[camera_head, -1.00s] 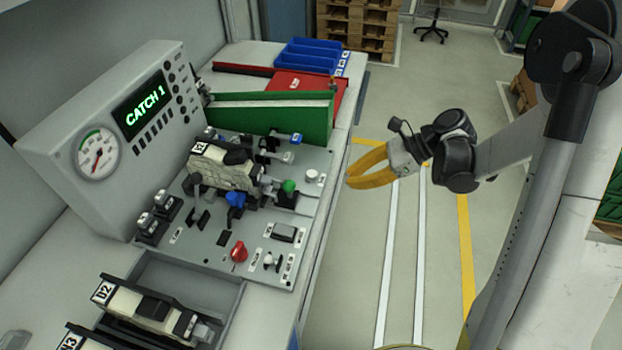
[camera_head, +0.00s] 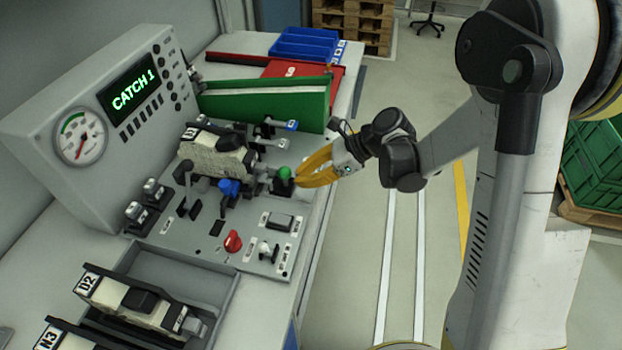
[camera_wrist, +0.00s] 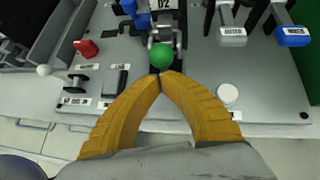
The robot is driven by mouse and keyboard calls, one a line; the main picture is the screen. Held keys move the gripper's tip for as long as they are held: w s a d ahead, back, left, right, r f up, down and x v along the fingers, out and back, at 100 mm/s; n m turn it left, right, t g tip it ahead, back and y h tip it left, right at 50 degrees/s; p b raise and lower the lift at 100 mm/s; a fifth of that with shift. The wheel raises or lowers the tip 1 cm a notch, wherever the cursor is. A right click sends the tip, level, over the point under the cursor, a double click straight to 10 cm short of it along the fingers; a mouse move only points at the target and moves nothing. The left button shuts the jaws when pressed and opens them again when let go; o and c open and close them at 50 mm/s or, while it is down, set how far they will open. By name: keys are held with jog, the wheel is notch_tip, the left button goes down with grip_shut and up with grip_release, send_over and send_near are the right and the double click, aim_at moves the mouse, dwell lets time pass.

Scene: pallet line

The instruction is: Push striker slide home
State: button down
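A green ball knob (camera_head: 284,173) stands on a small dark mount at the right side of the grey fixture panel (camera_head: 262,222). I take it to be the striker slide's knob, but no label shows this. A pale, rough block with dark parts (camera_head: 215,155) is seated in the fixture left of the knob. My gripper (camera_head: 298,178) has yellow curved fingers and is just right of the knob. In the wrist view its fingertips (camera_wrist: 160,76) meet just short of the green knob (camera_wrist: 161,55). They look shut and empty. Whether they touch the knob is unclear.
A red knob (camera_head: 233,241), a blue clamp (camera_head: 229,187) and several levers crowd the panel. A console (camera_head: 85,120) reads "CATCH 1". A green wall (camera_head: 265,105) stands behind. A tray (camera_head: 212,290) with labelled blocks lies in front. Open floor is at the right.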

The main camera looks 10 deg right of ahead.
jog(key=shift+w+a+r, duration=0.1)
jog(key=shift+w+a, duration=0.2)
jog(key=shift+a, duration=0.6)
